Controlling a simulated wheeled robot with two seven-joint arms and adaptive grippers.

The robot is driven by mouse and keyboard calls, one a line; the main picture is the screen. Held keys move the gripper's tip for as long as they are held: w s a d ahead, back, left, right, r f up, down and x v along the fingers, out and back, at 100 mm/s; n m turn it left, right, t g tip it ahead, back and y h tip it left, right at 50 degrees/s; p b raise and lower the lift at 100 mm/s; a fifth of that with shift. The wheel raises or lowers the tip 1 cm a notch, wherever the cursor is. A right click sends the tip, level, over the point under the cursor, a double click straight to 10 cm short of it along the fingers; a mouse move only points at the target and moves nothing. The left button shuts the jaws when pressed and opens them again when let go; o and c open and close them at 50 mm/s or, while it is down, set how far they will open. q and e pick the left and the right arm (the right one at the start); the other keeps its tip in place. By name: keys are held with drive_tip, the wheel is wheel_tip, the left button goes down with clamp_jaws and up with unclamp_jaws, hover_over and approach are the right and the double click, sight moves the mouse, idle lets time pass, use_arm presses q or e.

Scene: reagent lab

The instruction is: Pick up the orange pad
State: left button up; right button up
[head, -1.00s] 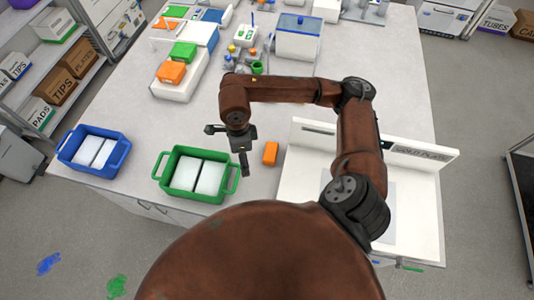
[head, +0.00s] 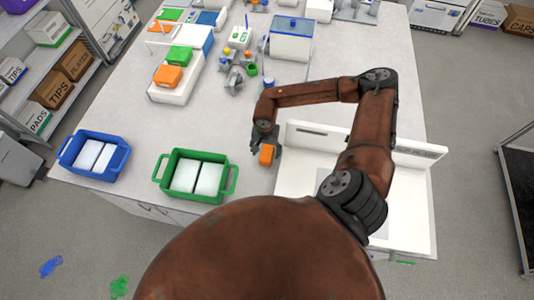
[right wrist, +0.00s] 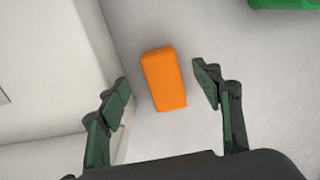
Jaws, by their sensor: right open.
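The orange pad (head: 267,155) is a small block lying on the light grey bench, left of the white hot-plate station. It also shows in the right wrist view (right wrist: 164,79), lying between and a little beyond my fingertips. My right gripper (head: 266,148) is over the pad in the head view and hides part of it. In the right wrist view my right gripper (right wrist: 162,85) is open, one finger on each side of the pad, with a gap on both sides. My left gripper is not in view.
A green bin (head: 168,182) with white pads stands left of the orange pad. A blue bin (head: 74,160) is farther left. The white station (head: 300,180) rises close on the right. More orange and green blocks lie on a white box (head: 176,94) farther back.

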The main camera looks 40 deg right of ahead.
sight(266, 158)
drive_tip(key=shift+f+p, duration=1.25)
drive_tip(key=shift+f, duration=1.95)
drive_tip(key=shift+c, duration=0.5)
drive_tip(key=c, duration=1.2)
drive_tip(key=shift+r, duration=0.1)
